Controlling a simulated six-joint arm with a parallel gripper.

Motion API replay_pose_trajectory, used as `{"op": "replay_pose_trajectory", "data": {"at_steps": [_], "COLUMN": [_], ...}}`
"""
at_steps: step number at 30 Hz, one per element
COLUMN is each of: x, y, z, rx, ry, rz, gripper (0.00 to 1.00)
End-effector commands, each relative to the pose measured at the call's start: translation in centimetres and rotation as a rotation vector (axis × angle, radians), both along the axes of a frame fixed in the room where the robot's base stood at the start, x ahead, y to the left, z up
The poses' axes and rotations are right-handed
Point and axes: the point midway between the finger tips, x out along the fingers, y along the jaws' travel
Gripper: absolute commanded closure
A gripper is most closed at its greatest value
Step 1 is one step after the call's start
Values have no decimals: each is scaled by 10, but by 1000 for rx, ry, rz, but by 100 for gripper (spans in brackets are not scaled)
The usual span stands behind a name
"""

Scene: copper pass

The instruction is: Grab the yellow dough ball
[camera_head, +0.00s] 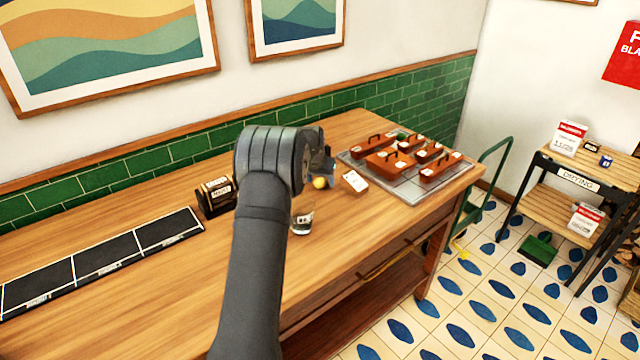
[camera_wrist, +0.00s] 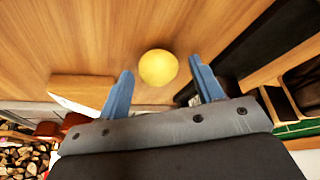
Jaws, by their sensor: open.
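The yellow dough ball (camera_head: 320,183) shows just beside the end of my arm, over the wooden counter, in the head view. In the wrist view the yellow dough ball (camera_wrist: 158,67) lies ahead of my gripper (camera_wrist: 161,82), roughly centred between the two blue fingertips. The fingers are apart, with a visible gap on each side of the ball, and hold nothing. In the head view my gripper (camera_head: 327,172) is partly hidden by my wrist. I cannot tell the height of the fingertips above the counter.
A dark labelled box (camera_head: 216,196) and a black segmented mat (camera_head: 105,256) are to the left. A grey tray (camera_head: 398,190) with several brown handled boxes is at the right.

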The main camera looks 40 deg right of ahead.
Motion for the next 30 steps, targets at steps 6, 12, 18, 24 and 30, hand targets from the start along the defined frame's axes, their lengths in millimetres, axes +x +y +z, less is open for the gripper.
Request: {"op": "replay_pose_trajectory", "data": {"at_steps": [6,12,18,24,30], "x": [1,1,1,1,1], "y": [-1,-1,-1,-1,-1], "z": [-1,-1,-1,1,17], "rx": [-1,-1,-1,-1,-2], "ry": [-1,-1,-1,-1,-2], "rz": [0,0,0,0,0], "gripper": [40,71,88,88,88]}}
